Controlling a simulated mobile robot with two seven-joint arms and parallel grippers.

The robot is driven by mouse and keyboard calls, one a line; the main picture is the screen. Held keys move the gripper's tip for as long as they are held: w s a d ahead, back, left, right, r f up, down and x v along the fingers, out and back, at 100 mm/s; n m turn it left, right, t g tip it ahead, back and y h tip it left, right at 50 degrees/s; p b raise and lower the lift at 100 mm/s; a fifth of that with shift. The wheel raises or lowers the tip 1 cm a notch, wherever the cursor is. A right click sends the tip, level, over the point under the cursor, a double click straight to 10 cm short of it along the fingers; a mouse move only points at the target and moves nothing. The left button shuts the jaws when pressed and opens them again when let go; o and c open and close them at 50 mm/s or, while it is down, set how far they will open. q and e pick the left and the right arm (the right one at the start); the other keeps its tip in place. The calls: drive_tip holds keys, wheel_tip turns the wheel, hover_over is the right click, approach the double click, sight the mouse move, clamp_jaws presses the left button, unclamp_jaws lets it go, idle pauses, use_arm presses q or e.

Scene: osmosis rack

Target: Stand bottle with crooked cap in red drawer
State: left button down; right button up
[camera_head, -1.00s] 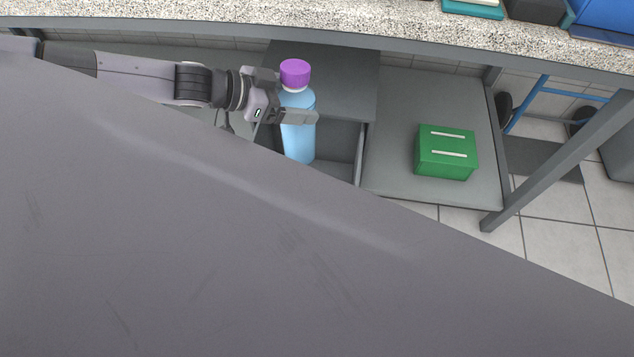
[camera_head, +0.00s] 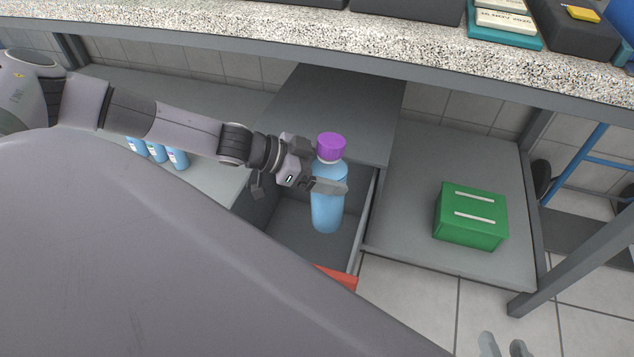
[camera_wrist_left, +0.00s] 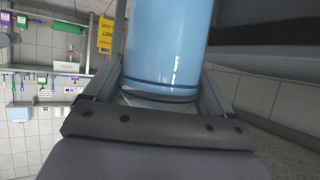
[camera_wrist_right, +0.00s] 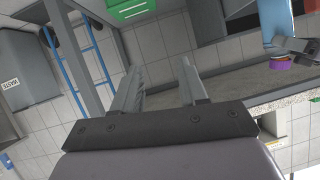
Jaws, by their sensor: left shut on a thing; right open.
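A blue bottle (camera_head: 328,205) with a purple cap (camera_head: 331,147) is upright over the open drawer (camera_head: 290,222), whose red front edge (camera_head: 338,278) shows partly. My left gripper (camera_head: 328,186) is shut on the bottle just below its shoulder. In the left wrist view the bottle (camera_wrist_left: 165,45) fills the space between the fingers. I cannot tell whether its base touches the drawer floor. The cap looks nearly straight in the head view. My right gripper (camera_wrist_right: 160,88) is open and empty, away from the drawer; the bottle shows at the top right of its view (camera_wrist_right: 278,22).
Several blue bottles (camera_head: 158,152) stand on the shelf at left, partly hidden by my body. A green box (camera_head: 471,215) sits on the shelf right of the drawer. The speckled counter (camera_head: 300,45) overhangs at the back. A table leg (camera_head: 575,255) stands at right.

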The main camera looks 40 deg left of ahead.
sight(327, 221)
use_arm(q)
wheel_tip(327, 221, down, 9)
drive_tip(key=b, duration=0.5)
drive_tip(key=shift+f, duration=0.1)
wheel_tip(327, 221, down, 4)
drive_tip(key=b, duration=0.2)
drive_tip(key=shift+w+f+b, duration=0.1)
drive_tip(key=shift+f+b, duration=0.15)
drive_tip(key=shift+b, duration=0.1)
drive_tip(key=shift+f, duration=0.5)
wheel_tip(327, 221, down, 3)
drive_tip(key=shift+f+b, duration=0.15)
drive_tip(key=shift+b, duration=0.95)
drive_tip(key=shift+f, duration=0.45)
use_arm(e)
drive_tip(key=shift+f+n+t+y, duration=0.25)
drive_tip(key=shift+n+t+y, duration=0.05)
drive_tip(key=shift+t, duration=0.35)
drive_tip(key=shift+f+n+t+y, duration=0.25)
drive_tip(key=shift+n+t+y, duration=0.05)
drive_tip(key=shift+t, duration=0.35)
use_arm(q)
drive_tip(key=shift+f, duration=0.1)
unclamp_jaws()
drive_tip(key=shift+f, duration=0.15)
